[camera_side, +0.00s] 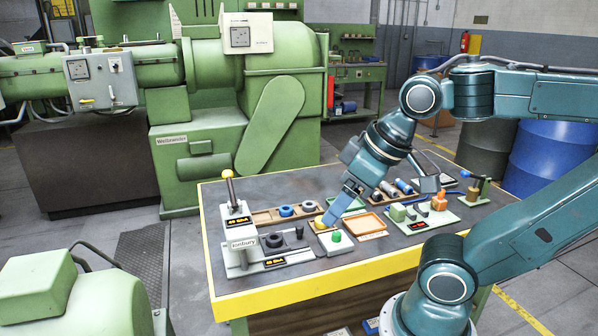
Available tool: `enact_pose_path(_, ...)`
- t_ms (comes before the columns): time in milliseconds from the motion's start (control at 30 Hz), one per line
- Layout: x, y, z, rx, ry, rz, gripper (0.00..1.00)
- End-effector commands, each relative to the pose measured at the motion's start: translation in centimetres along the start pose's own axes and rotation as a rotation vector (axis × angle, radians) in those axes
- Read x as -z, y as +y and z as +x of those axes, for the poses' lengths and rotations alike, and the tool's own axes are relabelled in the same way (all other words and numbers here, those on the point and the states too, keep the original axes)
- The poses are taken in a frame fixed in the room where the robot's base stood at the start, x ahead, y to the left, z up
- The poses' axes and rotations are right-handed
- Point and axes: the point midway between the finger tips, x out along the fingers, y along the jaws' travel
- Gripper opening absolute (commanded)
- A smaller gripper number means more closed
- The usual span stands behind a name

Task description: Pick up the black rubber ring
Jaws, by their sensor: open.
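A black ring-shaped piece (274,240) rests on the base of the small white test stand (240,240) at the table's left front. A shallow wooden tray (266,217) behind it holds a blue ring (286,211) and a grey ring (309,206). I cannot tell from this view which dark piece is rubber. My gripper (330,218) is open, tilted down to the left, over the middle of the table.
An empty orange-brown tray (368,227) lies to the right of my gripper. Beyond it are green blocks (398,212), a fixture with an orange piece (439,201) and several small cylinders. The yellow table edge (320,293) runs along the front. The table's back left is clear.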

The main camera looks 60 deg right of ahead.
Motion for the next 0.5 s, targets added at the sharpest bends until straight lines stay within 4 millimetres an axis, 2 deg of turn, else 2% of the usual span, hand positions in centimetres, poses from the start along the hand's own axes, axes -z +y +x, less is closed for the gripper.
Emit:
enact_pose_path(267, 1.4, 0.4, 0.3, -0.009, -0.027, -0.038, 0.69)
enact_pose_path(500, 4.7, 1.6, 1.5, -0.022, -0.090, -0.134, 0.69)
